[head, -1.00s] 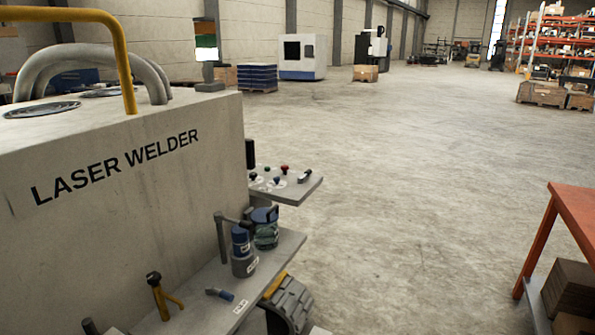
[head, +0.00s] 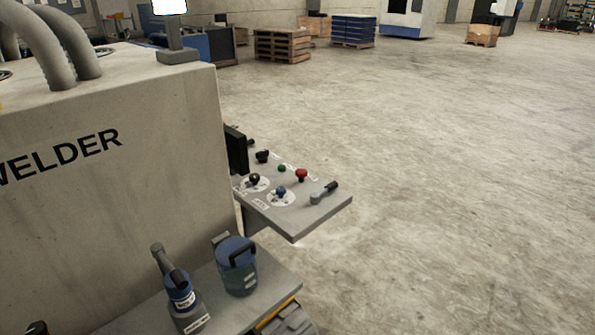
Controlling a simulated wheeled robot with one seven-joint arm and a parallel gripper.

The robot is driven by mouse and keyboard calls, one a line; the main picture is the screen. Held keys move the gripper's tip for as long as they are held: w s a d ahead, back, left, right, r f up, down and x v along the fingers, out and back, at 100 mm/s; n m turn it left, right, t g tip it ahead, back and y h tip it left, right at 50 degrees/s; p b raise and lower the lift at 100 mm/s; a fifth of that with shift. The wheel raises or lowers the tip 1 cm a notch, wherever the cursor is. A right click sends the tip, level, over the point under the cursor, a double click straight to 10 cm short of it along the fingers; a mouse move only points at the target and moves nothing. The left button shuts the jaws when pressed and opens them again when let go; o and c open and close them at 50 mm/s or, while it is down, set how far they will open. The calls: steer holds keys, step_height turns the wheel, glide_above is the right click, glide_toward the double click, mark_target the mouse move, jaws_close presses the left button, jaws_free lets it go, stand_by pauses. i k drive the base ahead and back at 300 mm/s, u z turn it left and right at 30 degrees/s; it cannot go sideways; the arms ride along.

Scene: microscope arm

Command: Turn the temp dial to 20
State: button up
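A grey control panel (head: 300,222) juts out from the right side of the laser welder (head: 130,190). It carries a black knob (head: 254,179) and a blue knob (head: 281,191), each on a white round scale. Their labels are too small to read, so I cannot tell which is the temp dial or where its pointer stands. My gripper is not in view.
The panel also holds a red button (head: 301,174), a green button (head: 282,168), a black knob (head: 262,156) and a lever (head: 324,193). The floor on the right is clear.

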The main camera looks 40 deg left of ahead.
mark_target(280, 191)
steer(key=u, duration=0.35)
steer(key=i, duration=1)
steer(key=u, duration=1.6)
steer(key=i, duration=0.95)
steer(key=u, duration=0.95)
